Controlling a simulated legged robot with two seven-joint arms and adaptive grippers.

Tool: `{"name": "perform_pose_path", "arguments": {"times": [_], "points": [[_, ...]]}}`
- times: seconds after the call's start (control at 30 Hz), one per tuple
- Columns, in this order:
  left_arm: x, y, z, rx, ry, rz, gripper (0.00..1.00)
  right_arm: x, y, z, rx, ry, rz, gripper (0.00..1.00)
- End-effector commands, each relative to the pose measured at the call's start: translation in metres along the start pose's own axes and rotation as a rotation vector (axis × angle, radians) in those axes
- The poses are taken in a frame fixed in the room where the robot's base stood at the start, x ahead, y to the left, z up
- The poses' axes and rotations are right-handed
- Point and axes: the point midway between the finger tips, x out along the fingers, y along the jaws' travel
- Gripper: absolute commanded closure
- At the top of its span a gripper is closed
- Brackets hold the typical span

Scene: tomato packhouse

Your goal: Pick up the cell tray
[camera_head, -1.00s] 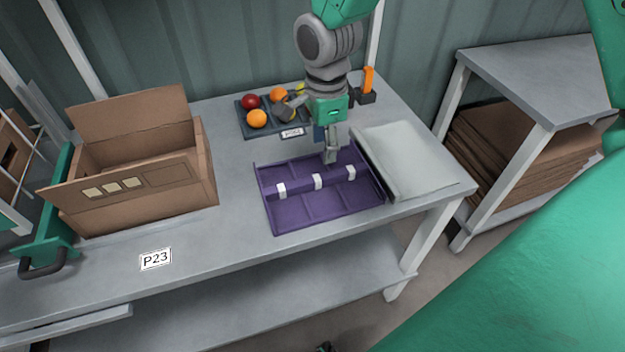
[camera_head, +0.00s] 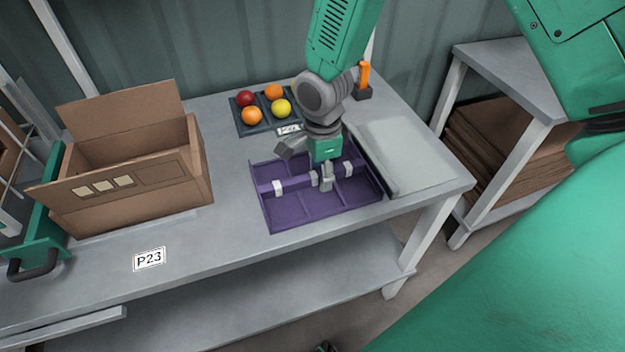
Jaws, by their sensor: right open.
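A purple cell tray (camera_head: 285,208) lies empty on the grey table, with shallow compartments and a raised bar along its middle carrying white clips. My right gripper (camera_head: 307,169) is open and empty, with its fingers spread just above the tray's middle bar. One finger reaches down by the bar near the middle clip, and the other sticks out to the left over the tray's far part. I cannot tell whether a finger touches the tray. The gripper hides part of the bar and far compartments. My left gripper is out of view.
A dark tray (camera_head: 243,122) with several fruits stands behind. A grey flat pad (camera_head: 405,155) lies close by the tray's right side. An open cardboard box (camera_head: 140,195) stands at left, and an orange-handled item (camera_head: 363,82) at the back. The table (camera_head: 215,240) is clear between box and tray.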

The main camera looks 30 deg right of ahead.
Motion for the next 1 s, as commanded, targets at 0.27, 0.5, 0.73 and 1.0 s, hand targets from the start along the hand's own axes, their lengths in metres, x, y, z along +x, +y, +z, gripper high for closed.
{"name": "perform_pose_path", "arguments": {"times": [0.27, 0.5, 0.73, 1.0], "points": [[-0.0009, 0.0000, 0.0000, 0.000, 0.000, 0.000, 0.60, 0.0015, -0.0001, -0.0001, -0.001, 0.001, 0.001, 0.59], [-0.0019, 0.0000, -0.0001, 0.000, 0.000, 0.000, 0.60, 0.0041, -0.0003, -0.0001, 0.000, 0.001, -0.001, 0.69], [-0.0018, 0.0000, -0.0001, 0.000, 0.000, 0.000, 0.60, 0.0043, -0.0003, 0.0000, 0.000, 0.001, 0.000, 1.00], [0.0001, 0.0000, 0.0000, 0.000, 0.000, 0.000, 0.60, 0.0019, -0.0005, 0.0001, -0.001, -0.001, 0.000, 1.00]]}}
